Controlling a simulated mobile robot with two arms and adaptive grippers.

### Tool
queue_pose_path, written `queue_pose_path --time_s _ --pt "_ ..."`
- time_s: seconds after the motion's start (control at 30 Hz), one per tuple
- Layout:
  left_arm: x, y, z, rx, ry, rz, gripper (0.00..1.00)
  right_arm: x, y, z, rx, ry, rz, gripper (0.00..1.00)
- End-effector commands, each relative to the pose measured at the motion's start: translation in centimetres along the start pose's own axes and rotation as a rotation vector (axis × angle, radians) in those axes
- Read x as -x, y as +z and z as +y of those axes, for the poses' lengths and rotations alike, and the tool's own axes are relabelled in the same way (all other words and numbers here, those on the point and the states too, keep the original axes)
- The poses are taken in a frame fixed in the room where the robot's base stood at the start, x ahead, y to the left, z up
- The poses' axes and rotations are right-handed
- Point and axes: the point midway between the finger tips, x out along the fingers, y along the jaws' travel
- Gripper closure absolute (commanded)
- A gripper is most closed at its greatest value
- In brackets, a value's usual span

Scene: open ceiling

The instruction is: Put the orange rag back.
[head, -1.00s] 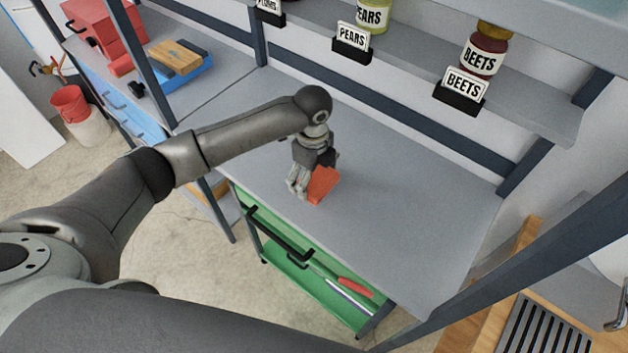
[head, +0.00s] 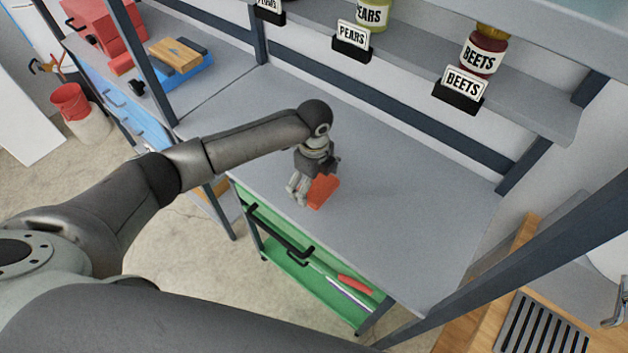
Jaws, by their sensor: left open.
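The orange rag (head: 324,190) is a small orange-red folded shape on the grey worktop (head: 400,220), near its front edge. My left gripper (head: 298,191) points down at the rag's left side and partly covers it. It is open; whether its fingers touch the rag cannot be told from this view. My right gripper is not in view.
A green open drawer (head: 300,275) below the worktop holds a red-handled tool (head: 354,285). A shelf above carries a beets jar (head: 482,52) and a pears jar (head: 371,14) behind labels. A red toolbox (head: 105,28) stands at the left. The worktop's right side is clear.

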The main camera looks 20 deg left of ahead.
Motion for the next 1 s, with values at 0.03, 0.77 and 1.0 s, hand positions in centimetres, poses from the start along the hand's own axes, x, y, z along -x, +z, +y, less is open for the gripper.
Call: queue_pose_path --time_s 0.03,0.77,1.0 --pt "0.0 0.0 0.0 0.0 0.0 0.0 0.0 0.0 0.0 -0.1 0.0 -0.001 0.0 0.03" --pt "11.2 0.0 -0.1 0.0 -0.003 0.001 0.0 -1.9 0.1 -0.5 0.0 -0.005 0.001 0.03" --pt "12.3 0.0 0.0 0.001 0.0 0.0 0.0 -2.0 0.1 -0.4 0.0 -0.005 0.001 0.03"
